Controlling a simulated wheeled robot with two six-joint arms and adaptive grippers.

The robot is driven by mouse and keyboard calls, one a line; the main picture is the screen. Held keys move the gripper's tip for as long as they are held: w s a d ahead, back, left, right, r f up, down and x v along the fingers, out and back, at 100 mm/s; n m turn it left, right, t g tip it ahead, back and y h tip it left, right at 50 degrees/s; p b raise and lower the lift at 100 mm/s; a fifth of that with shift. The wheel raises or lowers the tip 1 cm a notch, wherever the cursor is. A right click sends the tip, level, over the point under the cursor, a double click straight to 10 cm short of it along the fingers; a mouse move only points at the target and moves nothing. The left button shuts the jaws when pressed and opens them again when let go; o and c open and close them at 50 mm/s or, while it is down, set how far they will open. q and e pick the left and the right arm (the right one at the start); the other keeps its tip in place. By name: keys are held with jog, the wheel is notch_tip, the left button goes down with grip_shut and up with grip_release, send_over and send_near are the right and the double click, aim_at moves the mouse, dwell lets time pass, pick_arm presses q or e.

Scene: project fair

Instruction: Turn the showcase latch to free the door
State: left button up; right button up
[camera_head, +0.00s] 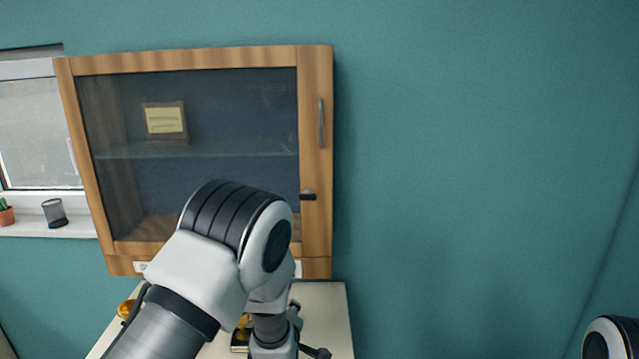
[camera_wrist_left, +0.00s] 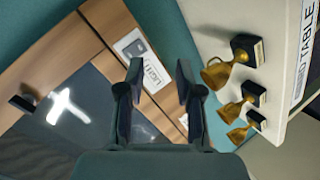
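The showcase (camera_head: 315,70) is a wooden wall cabinet with a glass door, which looks shut. Its small dark latch (camera_head: 308,195) sits on the right door stile, below a vertical handle (camera_head: 321,122), its bar pointing roughly sideways. A dark fitting that looks like the latch (camera_wrist_left: 22,104) shows at the left in the left wrist view. My left gripper (camera_wrist_left: 160,72) is open and empty, below the latch near the cabinet's lower edge, apart from the latch. In the head view it is mostly hidden behind my left arm. My right gripper is out of view.
A white table (camera_head: 325,300) stands below the showcase; gold trophies (camera_wrist_left: 223,72) stand on it in the wrist view. A "LIGHT" label plate (camera_wrist_left: 140,58) is on the cabinet's lower rail. A plaque (camera_head: 164,120) stands inside. The wall at right is clear.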

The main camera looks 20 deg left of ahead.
pick_arm(q)
jog(key=w+d+r+n+t+p, duration=0.1)
jog(key=w+r+n, duration=0.15)
jog(key=r, duration=0.35)
jog(key=w+d+r+n+t+p, duration=0.1)
jog(key=w+r, duration=0.2)
jog(key=r, duration=0.4)
jog(key=n+t+y+p, duration=0.1)
jog(key=n+t+y, duration=0.1)
jog(key=n+t, duration=0.1)
send_near(308, 199)
jog(key=w+a+r, duration=0.1)
jog(key=w, duration=0.1)
jog(key=p+x, duration=0.1)
jog(key=x, duration=0.1)
jog(key=p+x, duration=0.1)
jog(key=x, duration=0.2)
jog(key=f+p+x, duration=0.1)
jog(key=p+x, duration=0.1)
jog(key=shift+w+d, duration=0.2)
jog(key=shift+w, duration=0.1)
jog(key=shift+w+a, duration=0.1)
jog(key=shift+a, duration=0.15)
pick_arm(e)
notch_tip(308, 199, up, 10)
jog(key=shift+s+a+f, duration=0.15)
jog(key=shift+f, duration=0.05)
pick_arm(q)
grip_shut()
